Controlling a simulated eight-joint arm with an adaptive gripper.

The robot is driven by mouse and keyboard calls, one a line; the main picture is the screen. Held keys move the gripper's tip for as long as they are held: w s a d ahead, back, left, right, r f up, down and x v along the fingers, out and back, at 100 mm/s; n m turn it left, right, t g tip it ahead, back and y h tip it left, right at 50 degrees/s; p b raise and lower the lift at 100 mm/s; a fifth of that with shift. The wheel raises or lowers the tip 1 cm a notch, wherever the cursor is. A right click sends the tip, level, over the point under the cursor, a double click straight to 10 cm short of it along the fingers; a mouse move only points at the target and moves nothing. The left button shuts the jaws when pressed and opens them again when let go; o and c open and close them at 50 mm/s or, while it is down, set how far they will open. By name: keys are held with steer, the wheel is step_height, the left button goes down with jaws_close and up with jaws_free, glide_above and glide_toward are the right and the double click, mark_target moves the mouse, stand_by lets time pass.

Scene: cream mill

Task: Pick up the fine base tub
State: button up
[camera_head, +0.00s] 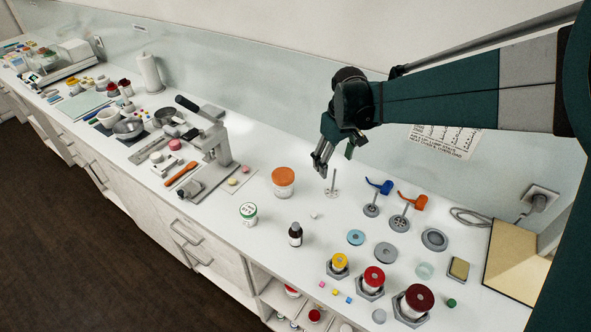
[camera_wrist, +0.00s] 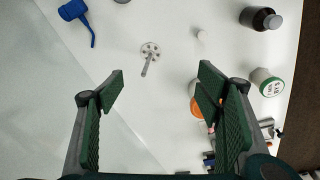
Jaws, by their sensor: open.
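Two tubs stand on the white counter, and I cannot read which one is the fine base tub. A white tub with an orange lid (camera_head: 283,177) stands upright below and left of my gripper (camera_head: 322,165). A smaller white tub with a green-rimmed lid and printed label (camera_head: 248,211) stands nearer the front edge. My gripper is open and empty, raised above the counter and touching neither tub. In the wrist view, the gripper (camera_wrist: 161,80) has its fingers spread; the orange-lidded tub (camera_wrist: 195,106) is partly hidden behind the right finger, and the green-rimmed tub (camera_wrist: 266,84) is right of it.
A disc stirrer (camera_head: 332,186) stands beneath my gripper. A brown bottle (camera_head: 295,234) stands in front. A grey press (camera_head: 215,150) is left. Blue-handled (camera_head: 379,188) and orange-handled (camera_head: 408,203) tools, and jars in hexagonal holders (camera_head: 371,281), are right.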

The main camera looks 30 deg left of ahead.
mark_target(283, 174)
steer(key=s+a+f+n+p, duration=0.1)
steer(key=a+f, duration=0.1)
steer(key=a, duration=0.3)
steer(key=s+a+f+n+p, duration=0.1)
steer(key=s+a+f, duration=0.1)
steer(key=a, duration=0.4)
steer(key=s+a+f+n+g+h+p, duration=0.1)
steer(key=a+f+p, duration=0.1)
steer(key=a+f, duration=0.2)
steer(key=shift+s+a+f, duration=0.15)
steer(key=shift+s+a, duration=0.05)
steer(key=shift+a, duration=0.3)
steer(key=shift+s+a+f, duration=0.1)
steer(key=shift+s+a, duration=0.1)
steer(key=shift+a, duration=0.25)
steer(key=shift+s+a+f+n, duration=0.2)
steer(key=shift+a+f+n, duration=0.1)
steer(key=shift+f, duration=0.1)
steer(key=shift+f, duration=1.15)
steer(key=shift+f, duration=0.1)
steer(key=shift+d+f+p, duration=0.1)
steer(key=shift+f+p, duration=0.4)
steer(key=shift+f, duration=2.05)
